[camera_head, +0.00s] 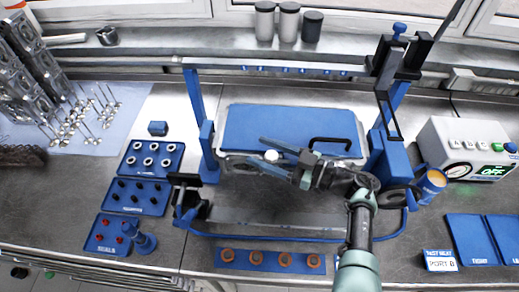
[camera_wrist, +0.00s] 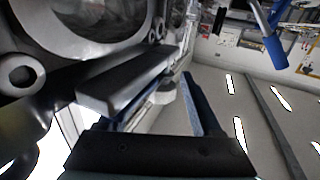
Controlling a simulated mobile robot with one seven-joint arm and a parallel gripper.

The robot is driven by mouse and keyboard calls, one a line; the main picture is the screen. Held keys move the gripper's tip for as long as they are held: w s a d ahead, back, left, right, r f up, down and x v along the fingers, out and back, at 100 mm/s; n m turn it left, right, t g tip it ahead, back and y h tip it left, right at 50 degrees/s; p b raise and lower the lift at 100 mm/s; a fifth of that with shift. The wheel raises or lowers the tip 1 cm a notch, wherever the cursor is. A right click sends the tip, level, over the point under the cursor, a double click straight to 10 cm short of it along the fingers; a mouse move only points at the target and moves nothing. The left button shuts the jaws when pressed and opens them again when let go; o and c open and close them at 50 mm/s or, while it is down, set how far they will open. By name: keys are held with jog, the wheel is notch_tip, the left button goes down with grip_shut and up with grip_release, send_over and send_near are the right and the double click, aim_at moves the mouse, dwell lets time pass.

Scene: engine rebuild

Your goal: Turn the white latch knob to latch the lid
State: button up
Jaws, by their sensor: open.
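The blue lid (camera_head: 290,125) lies flat in the middle of the bench, with a black handle (camera_head: 330,141) near its front right. The white latch knob (camera_head: 271,156) is at the lid's front edge, left of centre. My gripper (camera_head: 258,149) reaches in from the right, its two fingers open and pointing left. From above, the knob appears between the fingers; whether they touch it I cannot tell. In the wrist view the two fingers are spread apart, and a small pale shape (camera_wrist: 165,94) shows between them, too unclear to name surely.
A blue frame post (camera_head: 201,110) stands left of the lid and a blue block (camera_head: 389,158) right of it. Blue part trays (camera_head: 146,196) lie at left. A pale control box (camera_head: 465,150) reading OFF is at right. Orange-brown round parts (camera_head: 256,258) sit in front.

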jog(key=b+v, duration=0.3)
jog(key=v, duration=0.8)
jog(key=shift+d, duration=0.3)
jog(key=shift+s, duration=0.1)
